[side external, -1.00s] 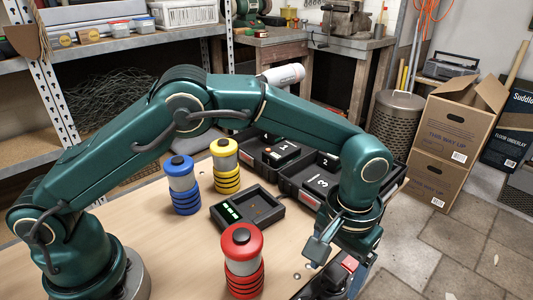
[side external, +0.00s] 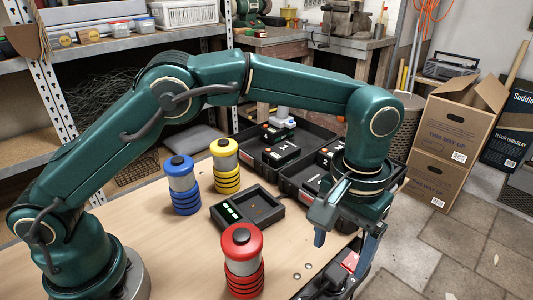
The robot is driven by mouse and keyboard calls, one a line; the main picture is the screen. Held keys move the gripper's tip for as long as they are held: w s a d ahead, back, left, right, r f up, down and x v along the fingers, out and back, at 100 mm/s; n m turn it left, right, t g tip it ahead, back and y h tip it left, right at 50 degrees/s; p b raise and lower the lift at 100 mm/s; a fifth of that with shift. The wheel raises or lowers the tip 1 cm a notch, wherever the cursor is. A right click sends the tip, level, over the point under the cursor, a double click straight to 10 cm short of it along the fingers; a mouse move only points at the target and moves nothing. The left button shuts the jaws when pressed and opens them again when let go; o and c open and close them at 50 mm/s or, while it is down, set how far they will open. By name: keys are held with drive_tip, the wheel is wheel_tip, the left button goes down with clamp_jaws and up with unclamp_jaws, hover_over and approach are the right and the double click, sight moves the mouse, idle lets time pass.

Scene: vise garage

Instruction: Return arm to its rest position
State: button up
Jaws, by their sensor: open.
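My gripper (side external: 347,238) hangs from the dark green arm at the right end of the wooden table (side external: 150,240), fingers pointing down. Its jaws are apart with nothing between them. It is above a red and black object (side external: 349,262) low at the table's right edge, partly hidden by a finger. The arm arches across the picture from its base at lower left, with the elbow high and the forearm over the black trays.
Red (side external: 242,262), blue (side external: 183,187) and yellow (side external: 226,166) canisters stand on the table. A black charger (side external: 247,208) with green lights lies between them. A black tray (side external: 318,136) holds battery-like blocks (side external: 281,155) and a white-blue item (side external: 284,114). Cardboard boxes (side external: 452,128) stand right.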

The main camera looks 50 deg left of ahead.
drive_tip(key=s+a+r+n+t+h, duration=0.15)
drive_tip(key=a+r+t, duration=0.25)
drive_tip(key=a+r, duration=0.9)
drive_tip(key=s+a+f+m, duration=0.1)
drive_tip(key=s+a+f, duration=0.1)
drive_tip(key=s, duration=0.4)
drive_tip(key=s+a+f+t+y, duration=0.1)
drive_tip(key=s+a+f, duration=0.1)
drive_tip(key=s+a, duration=0.2)
drive_tip(key=s, duration=0.2)
drive_tip(key=shift+s+f+m+t, duration=0.3)
drive_tip(key=shift+f+m, duration=0.05)
drive_tip(key=shift+f, duration=0.05)
drive_tip(key=shift+y, duration=0.25)
